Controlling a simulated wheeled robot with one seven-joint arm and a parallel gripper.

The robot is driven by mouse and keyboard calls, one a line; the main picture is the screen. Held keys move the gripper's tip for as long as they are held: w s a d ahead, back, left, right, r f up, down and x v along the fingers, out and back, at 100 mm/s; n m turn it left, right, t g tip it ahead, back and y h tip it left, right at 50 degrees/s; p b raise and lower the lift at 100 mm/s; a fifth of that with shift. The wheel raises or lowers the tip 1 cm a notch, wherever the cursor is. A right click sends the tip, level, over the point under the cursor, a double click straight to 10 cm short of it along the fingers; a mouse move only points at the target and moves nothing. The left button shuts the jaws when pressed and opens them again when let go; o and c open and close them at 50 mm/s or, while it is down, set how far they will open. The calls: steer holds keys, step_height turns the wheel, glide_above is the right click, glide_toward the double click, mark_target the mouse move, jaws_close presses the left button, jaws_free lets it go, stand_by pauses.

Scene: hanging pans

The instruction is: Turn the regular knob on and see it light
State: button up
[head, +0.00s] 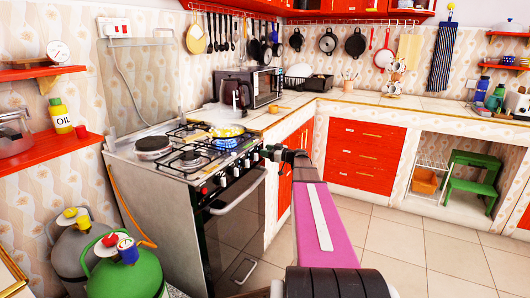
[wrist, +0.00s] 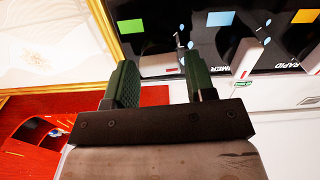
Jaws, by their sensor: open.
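I cannot tell which knob is the regular one there. My gripper (head: 274,152) is beside the right end of the knob row. In the wrist view my gripper (wrist: 158,78) is open and empty below the black panel (wrist: 165,62). Pale knobs (wrist: 245,58) there carry labels, one reading "RAPID", another ending "MER". No regular label is readable.
Red drawers (head: 365,155) and a tiled counter (head: 370,97) lie behind and right. Two gas bottles, one green (head: 125,270), stand at the left front. The tiled floor (head: 400,240) to the right is clear.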

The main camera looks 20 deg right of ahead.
steer(key=v, duration=0.9)
steer(key=shift+s+d, duration=0.2)
steer(key=shift+s, duration=0.05)
